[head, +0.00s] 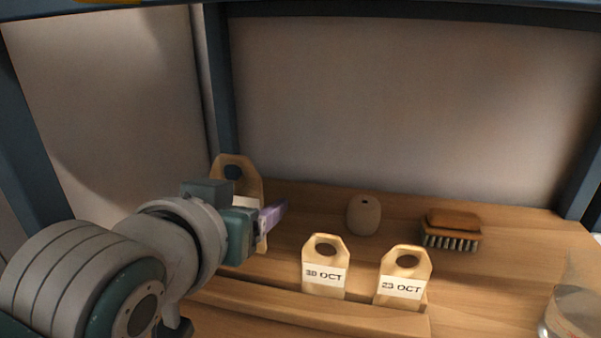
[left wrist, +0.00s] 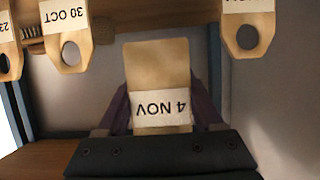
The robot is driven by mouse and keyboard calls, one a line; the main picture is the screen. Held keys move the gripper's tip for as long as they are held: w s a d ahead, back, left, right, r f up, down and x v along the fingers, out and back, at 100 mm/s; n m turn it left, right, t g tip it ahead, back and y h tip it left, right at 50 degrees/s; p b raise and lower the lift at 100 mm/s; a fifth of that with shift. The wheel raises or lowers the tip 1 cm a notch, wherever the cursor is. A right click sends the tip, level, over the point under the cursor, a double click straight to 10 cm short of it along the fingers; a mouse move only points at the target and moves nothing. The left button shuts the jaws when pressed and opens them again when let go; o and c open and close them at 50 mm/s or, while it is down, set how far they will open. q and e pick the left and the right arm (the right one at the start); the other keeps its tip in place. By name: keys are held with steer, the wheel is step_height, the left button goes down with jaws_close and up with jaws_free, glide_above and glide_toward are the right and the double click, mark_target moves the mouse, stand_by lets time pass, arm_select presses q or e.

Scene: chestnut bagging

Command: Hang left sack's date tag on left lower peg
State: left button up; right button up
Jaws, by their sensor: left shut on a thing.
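My left gripper (head: 270,217) is shut on a wooden date tag marked 4 NOV (left wrist: 158,70), which sits between its purple fingers in the left wrist view. The label reads upside down there, and no hole shows on the visible part. In the head view a tan tag (head: 218,170) with a dark hole rises behind the gripper; its label is mostly covered, so I cannot tell whether it is the held one. I cannot make out a sack or a peg in either view. My right gripper is not in view.
Tags marked 30 OCT (head: 325,254) and 23 OCT (head: 404,262) stand at a wooden rail (head: 340,316). Another holed tag (left wrist: 262,20) is at the right of the wrist view. A beige holed object (head: 364,217), a brush (head: 452,230) and a clear container (head: 575,315) stand on the wooden surface.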

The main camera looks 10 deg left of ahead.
arm_select(q)
steer(key=s+p, duration=0.7)
steer(key=s, duration=1.5)
steer(key=shift+s+a, duration=0.3)
steer(key=shift+a, duration=0.05)
stand_by(0.5)
